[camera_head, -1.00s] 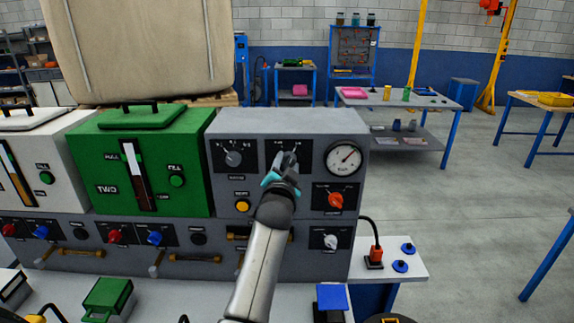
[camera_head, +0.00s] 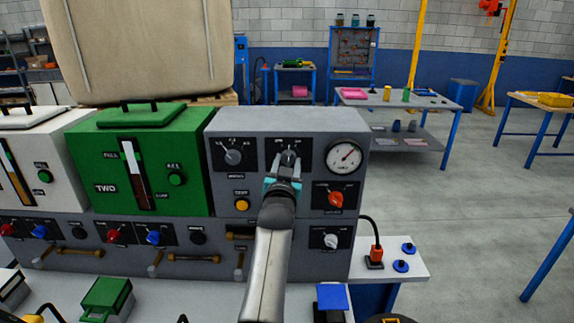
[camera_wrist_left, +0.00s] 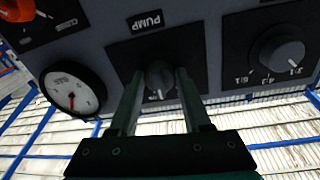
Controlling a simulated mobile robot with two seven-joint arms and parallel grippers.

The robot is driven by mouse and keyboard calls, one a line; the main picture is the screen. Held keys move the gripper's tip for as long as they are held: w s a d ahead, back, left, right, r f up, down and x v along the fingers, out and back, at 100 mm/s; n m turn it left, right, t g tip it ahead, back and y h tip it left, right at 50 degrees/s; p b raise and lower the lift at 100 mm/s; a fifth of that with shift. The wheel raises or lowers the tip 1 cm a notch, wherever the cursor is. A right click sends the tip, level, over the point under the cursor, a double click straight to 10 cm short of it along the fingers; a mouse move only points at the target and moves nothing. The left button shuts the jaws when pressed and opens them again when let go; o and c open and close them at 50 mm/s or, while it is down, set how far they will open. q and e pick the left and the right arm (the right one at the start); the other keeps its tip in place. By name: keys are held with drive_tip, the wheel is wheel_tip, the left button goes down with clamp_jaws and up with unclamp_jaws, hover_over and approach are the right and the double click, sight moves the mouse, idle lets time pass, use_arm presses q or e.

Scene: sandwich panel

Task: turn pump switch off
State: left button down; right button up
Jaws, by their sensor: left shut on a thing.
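The pump switch (camera_head: 288,157) is a dark rotary knob on a black plate at the top middle of the grey control panel (camera_head: 225,122). In the left wrist view the knob (camera_wrist_left: 159,78) sits under an upside-down PUMP label (camera_wrist_left: 147,22). My left gripper (camera_head: 284,179) reaches up to the switch from below. In the left wrist view its two fingers (camera_wrist_left: 157,98) stand on either side of the knob, shut on it. The exact pointer setting is hard to read. My right gripper is not in view.
A round gauge (camera_head: 344,157) is right of the switch, and another dial (camera_head: 233,157) is left of it. An orange-red knob (camera_head: 336,199), a yellow button (camera_head: 241,205) and a lower knob (camera_head: 330,241) are close by. A green tank unit (camera_head: 183,143) adjoins on the left.

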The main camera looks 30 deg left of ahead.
use_arm(q)
drive_tip(key=n, duration=0.6)
drive_tip(key=shift+d+y, duration=0.1)
drive_tip(key=shift+y, duration=0.3)
drive_tip(key=shift+f+n, duration=0.1)
drive_tip(key=shift+n, duration=0.3)
drive_tip(key=shift+c, duration=1.8)
unclamp_jaws()
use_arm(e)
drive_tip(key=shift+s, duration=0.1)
